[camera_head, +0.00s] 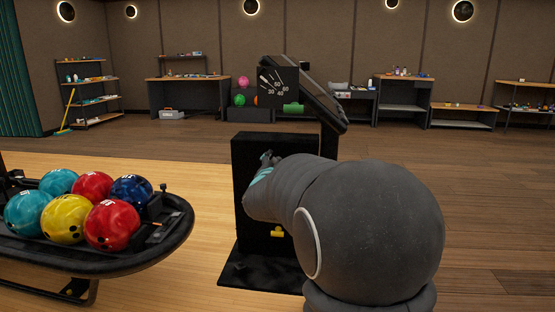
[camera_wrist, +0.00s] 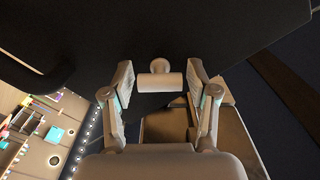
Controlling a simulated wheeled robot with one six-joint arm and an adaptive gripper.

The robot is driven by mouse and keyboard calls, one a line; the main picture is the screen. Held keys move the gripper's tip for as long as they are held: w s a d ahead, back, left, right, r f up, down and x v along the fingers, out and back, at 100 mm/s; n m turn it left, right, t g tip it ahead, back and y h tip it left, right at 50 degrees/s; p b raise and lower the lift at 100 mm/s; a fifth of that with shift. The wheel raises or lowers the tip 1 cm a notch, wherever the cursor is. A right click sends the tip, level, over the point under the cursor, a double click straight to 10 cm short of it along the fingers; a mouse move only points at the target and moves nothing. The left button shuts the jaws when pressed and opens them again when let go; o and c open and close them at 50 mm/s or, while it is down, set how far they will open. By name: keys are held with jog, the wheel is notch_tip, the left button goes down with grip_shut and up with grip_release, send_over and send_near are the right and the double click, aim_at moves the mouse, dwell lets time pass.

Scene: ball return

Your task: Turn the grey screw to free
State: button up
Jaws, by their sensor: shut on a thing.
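The grey screw (camera_wrist: 160,80) shows in the wrist view as a pale T-shaped handle against a dark panel. Its crossbar lies level in that view, between the two fingers of my gripper (camera_wrist: 160,77). The gripper is shut on the crossbar's ends. In the head view my gripper (camera_head: 266,162) is at the front of a black stand (camera_head: 248,205), and my arm hides the screw and part of the stand. A yellow handle (camera_head: 277,232) sits low on the stand.
A black ball rack (camera_head: 150,255) with several coloured bowling balls stands at the left. Benches and shelves, including a wooden workbench (camera_head: 188,80), line the far wall. The wooden floor between the rack and the stand is clear.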

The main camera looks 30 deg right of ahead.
jog(key=n+p, duration=0.2)
jog(key=n, duration=0.2)
jog(key=shift+r, duration=0.1)
jog(key=shift+n+p, duration=0.75)
jog(key=shift+n, duration=1.05)
jog(key=o, duration=1.2)
jog(key=v, duration=1.2)
